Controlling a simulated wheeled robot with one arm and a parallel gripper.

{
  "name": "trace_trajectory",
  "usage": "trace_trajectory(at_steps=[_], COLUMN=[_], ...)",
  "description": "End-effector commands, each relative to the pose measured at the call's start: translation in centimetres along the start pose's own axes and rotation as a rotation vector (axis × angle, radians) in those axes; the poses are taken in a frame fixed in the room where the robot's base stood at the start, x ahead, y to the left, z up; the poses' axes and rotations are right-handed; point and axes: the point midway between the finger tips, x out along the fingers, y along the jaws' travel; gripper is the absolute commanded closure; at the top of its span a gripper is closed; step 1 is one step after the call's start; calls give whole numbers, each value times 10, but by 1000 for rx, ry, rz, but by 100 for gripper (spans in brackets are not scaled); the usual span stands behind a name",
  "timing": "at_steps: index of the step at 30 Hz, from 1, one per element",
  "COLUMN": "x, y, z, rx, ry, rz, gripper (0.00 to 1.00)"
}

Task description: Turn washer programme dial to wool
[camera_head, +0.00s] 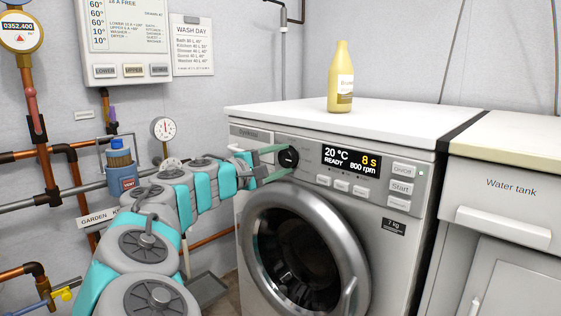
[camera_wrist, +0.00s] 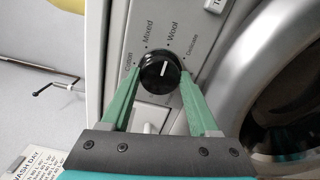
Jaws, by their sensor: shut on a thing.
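The washer programme dial (camera_wrist: 159,71) is a black round knob with a white pointer line. In the wrist view the line points roughly straight up, towards the gap between the Mixed label (camera_wrist: 149,28) and the Wool label (camera_wrist: 172,33); I cannot tell whether it is exactly on a mark. Cotton is at the left and Delicate (camera_wrist: 193,43) at the right. My gripper (camera_wrist: 158,82) is shut on the dial, one green finger on each side. In the head view the dial (camera_head: 289,158) sits on the washer's (camera_head: 385,240) upper front panel, left of the display.
The display (camera_head: 351,160) reads 20 °C, READY, 8 s, 800 rpm. Buttons (camera_head: 401,187) lie right of and below it. The round door (camera_head: 305,255) is below the dial. A yellow bottle (camera_head: 341,78) stands on the washer top. Pipes and a blue-capped container (camera_head: 121,165) are at left.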

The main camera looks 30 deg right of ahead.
Motion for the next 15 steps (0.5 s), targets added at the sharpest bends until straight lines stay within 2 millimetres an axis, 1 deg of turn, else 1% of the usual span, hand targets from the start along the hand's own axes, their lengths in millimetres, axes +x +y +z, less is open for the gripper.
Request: trace_trajectory(at_steps=[1,6,9,15], x=[0,0,0,0], y=[-1,-1,0,0], z=[0,0,0,0], rx=[0,0,0,-1], ry=[-1,-1,-1,0], rz=[-2,-1,-1,-1], gripper=[38,19,9,9])
